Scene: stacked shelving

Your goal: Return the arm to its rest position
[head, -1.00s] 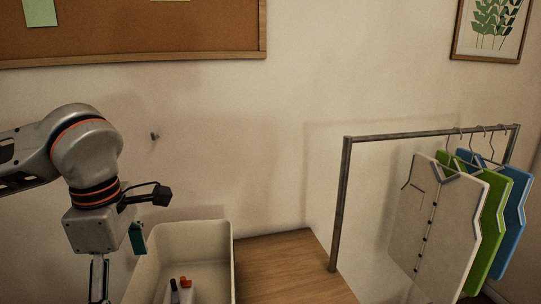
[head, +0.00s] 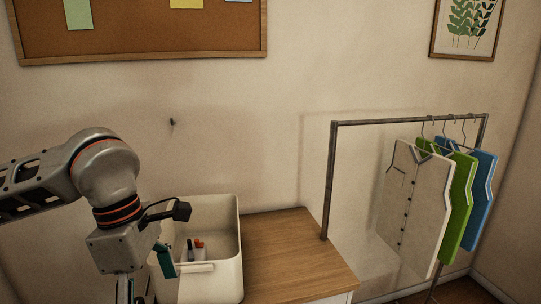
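My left arm comes in from the left, its wrist pointing down. My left gripper (head: 127,288) is at the bottom edge, in front of the left side of a white bin. Its fingertips are cut off by the frame, so I cannot tell whether it is open or shut. A teal piece (head: 165,262) shows beside the wrist; I cannot tell whether it is part of the gripper or something else. My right arm and gripper are not in view.
A metal rack (head: 328,185) at the right carries white (head: 412,210), green (head: 460,200) and blue (head: 482,190) garments. A corkboard (head: 150,35) hangs behind.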

